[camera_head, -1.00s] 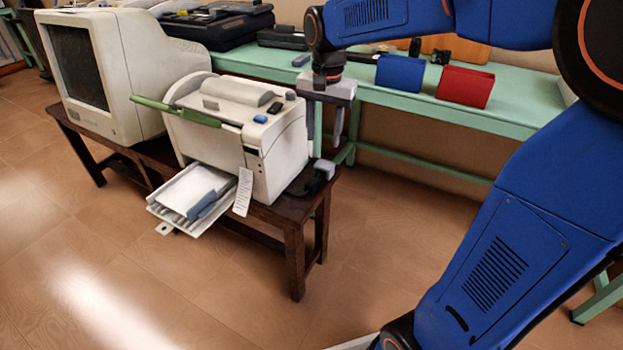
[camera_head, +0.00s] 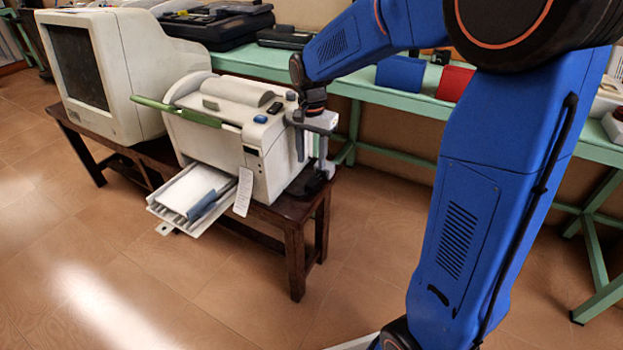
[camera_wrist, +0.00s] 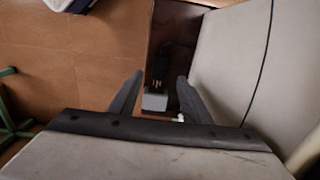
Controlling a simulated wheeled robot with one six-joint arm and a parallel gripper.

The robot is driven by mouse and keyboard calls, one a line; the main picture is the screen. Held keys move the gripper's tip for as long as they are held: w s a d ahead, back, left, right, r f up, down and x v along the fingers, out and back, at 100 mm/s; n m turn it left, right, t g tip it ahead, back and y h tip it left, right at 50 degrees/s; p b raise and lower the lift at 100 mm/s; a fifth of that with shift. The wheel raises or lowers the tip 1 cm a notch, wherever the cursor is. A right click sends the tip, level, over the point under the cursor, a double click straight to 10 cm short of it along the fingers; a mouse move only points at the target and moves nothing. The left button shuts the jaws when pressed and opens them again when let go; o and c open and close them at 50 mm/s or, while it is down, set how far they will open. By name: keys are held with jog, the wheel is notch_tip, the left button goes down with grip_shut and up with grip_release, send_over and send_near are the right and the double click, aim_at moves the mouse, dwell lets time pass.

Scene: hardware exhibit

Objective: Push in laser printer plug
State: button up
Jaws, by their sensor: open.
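The laser printer (camera_head: 240,130) stands on the right end of a dark wooden bench (camera_head: 290,212). Beside its right side lies a black connector piece (camera_wrist: 160,66) with a cable. Short gold pins (camera_wrist: 157,84) show between it and a light grey block (camera_wrist: 154,102). I cannot tell which of the two is the plug; the pins are not fully covered. My gripper (camera_head: 311,163) is open and points down over this spot, close to the printer's side. In the wrist view my gripper (camera_wrist: 160,77) has one finger on each side of the block, with gaps visible.
The printer's side wall is close to my gripper. An old monitor (camera_head: 100,75) stands left on the bench. A green table (camera_head: 345,88) behind carries a blue holder (camera_head: 400,73) and a red one (camera_head: 453,83). The floor in front is clear.

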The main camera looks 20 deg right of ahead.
aim_at(311, 182)
notch_tip(311, 182, down, 8)
jog(key=shift+f, duration=0.2)
dwell(0.3)
